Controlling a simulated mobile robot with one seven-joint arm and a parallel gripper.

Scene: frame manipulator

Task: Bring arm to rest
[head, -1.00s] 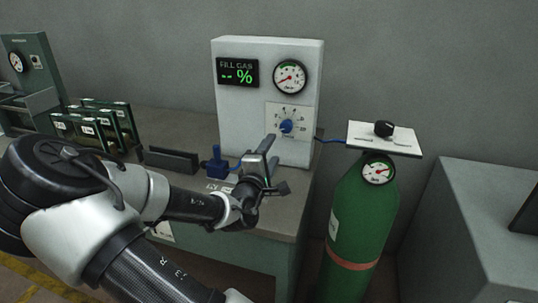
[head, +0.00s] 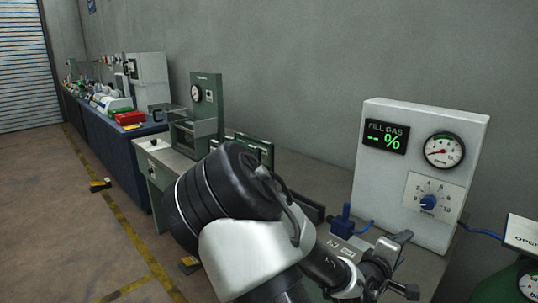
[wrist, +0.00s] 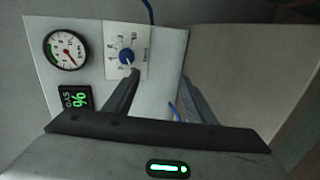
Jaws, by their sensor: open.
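My gripper (head: 400,262) is at the lower right of the head view, in front of the white fill gas panel (head: 375,170). In the wrist view the two fingers of my gripper (wrist: 155,95) stand apart with nothing between them. The blue knob (wrist: 127,57) on the panel shows just beyond the left fingertip, and it also shows in the head view (head: 428,202). Whether the finger touches the knob cannot be told. My arm is bent and hides part of the bench.
A blue valve (head: 343,222) with a hose stands on the bench, left of the panel. A green press-like machine (head: 207,105) stands farther left. A blue bench (head: 110,140) with equipment runs along the wall. The floor (head: 50,215) at left is open.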

